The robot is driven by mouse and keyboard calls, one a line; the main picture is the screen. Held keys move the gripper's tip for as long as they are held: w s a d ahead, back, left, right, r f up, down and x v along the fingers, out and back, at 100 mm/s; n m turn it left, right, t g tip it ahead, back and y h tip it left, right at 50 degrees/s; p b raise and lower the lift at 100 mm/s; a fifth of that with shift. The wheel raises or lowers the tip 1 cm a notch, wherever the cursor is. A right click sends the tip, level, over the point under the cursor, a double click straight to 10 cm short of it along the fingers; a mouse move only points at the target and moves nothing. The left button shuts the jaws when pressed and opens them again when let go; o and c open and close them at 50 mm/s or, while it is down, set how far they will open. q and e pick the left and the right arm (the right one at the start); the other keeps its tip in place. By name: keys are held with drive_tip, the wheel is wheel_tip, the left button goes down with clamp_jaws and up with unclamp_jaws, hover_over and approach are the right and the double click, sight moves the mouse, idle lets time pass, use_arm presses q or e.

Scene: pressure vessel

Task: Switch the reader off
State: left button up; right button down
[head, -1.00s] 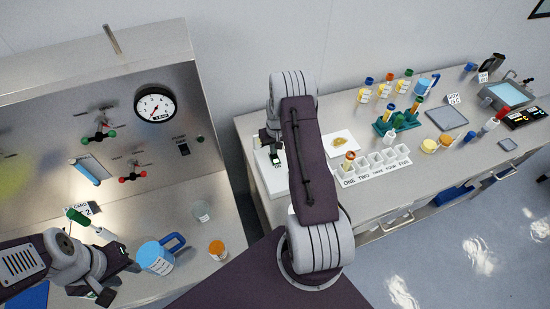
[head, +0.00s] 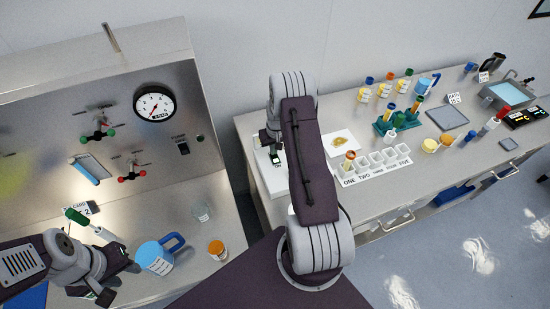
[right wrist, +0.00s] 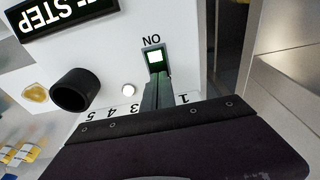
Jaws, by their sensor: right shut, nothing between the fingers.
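The reader (head: 272,181) is a white box at the left end of the right bench, partly hidden behind my right arm in the head view. In the right wrist view its white face (right wrist: 190,75) carries a small rocker switch (right wrist: 154,58), lit whitish green, with the word ON beside it. My right gripper (right wrist: 156,82) is shut and empty, its fingertips right at the switch; I cannot tell whether they touch it. It also shows small in the head view (head: 276,157). My left gripper (head: 118,278) is over the left bench; its jaws are unclear.
A blue jug (head: 155,258) and an orange-lidded jar (head: 217,248) stand near my left gripper.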

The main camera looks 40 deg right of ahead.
drive_tip(key=shift+f+b, duration=0.4)
drive_tip(key=shift+f, duration=0.15)
drive_tip(key=shift+r+p, duration=2.45)
drive_tip(key=shift+r, duration=1.15)
